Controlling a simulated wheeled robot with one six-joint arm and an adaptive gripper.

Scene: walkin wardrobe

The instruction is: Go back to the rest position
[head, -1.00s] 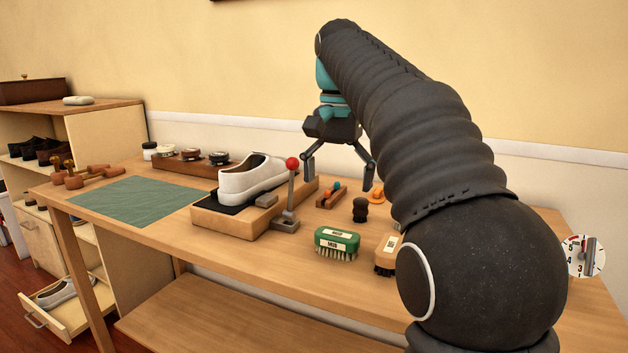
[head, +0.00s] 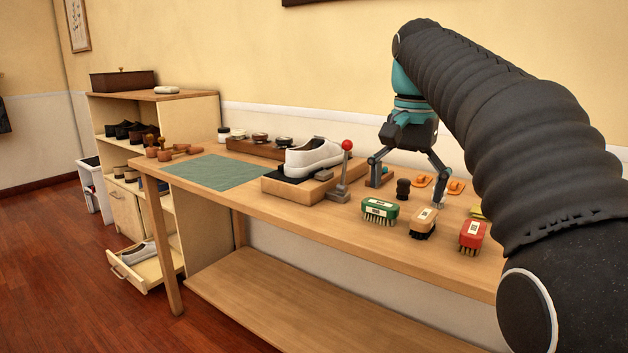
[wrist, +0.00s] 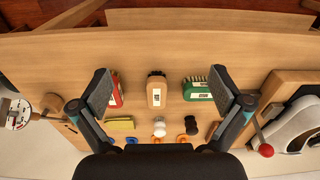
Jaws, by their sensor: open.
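My gripper (head: 406,182) is open and empty above the right part of the wooden workbench (head: 240,205), fingers pointing down. In the wrist view its two fingers (wrist: 161,100) are spread wide, with a tan brush (wrist: 156,90) on the bench between them. A green brush (head: 380,211) and a red brush (head: 472,237) lie on either side of the tan one. A white shoe (head: 313,157) sits on a wooden stand with a red-knobbed lever (head: 346,147) beside it, left of my gripper in the head view.
A green mat (head: 215,172) lies on the bench's left part. Small tins stand in a wooden rack (head: 258,148) behind. A shelf unit (head: 185,112) with shoes stands at left, its low drawer (head: 140,271) pulled open. Red wooden floor is clear in front.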

